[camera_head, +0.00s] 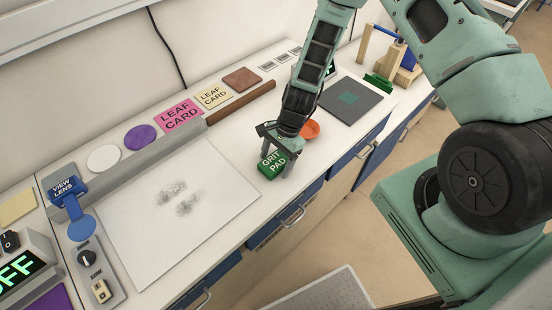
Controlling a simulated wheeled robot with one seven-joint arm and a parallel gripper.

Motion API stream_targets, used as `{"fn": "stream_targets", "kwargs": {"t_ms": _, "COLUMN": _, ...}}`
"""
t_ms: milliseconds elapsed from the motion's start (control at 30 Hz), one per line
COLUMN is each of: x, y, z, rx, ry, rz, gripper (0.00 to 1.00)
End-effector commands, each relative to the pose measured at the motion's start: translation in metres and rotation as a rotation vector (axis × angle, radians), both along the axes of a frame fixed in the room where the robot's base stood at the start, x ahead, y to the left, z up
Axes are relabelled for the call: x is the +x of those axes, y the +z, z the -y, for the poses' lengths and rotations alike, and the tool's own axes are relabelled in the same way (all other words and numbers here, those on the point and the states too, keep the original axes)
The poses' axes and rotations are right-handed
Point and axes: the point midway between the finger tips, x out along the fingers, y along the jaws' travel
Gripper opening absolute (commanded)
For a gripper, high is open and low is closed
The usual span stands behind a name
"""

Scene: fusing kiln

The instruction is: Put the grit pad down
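The grit pad (270,166) is a green block with white lettering reading GRIT PAD. It is at the right edge of the large white board, near the bench's front. My gripper (282,165) is at the pad, pointing down, with a finger on either side of it. The fingers appear closed on the pad. Whether the pad touches the bench or hangs just above it, I cannot tell.
The white board (130,236) has grey smudges. An orange dish (310,130) sits just behind my gripper. A grey rail (150,167) with a brown bar (240,103) runs behind. Blue drawers (270,228) are below.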

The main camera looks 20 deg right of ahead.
Motion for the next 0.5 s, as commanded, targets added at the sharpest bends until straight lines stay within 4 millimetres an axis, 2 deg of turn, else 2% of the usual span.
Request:
{"fn": "stream_targets", "kwargs": {"t_ms": 267, "x": 0.001, "y": 0.006, "z": 0.001, "rx": -0.001, "ry": 0.001, "rz": 0.002, "gripper": 0.75}}
{"fn": "stream_targets", "kwargs": {"t_ms": 500, "x": 0.006, "y": 0.033, "z": 0.013, "rx": -0.001, "ry": -0.001, "rz": 0.006, "gripper": 0.75}}
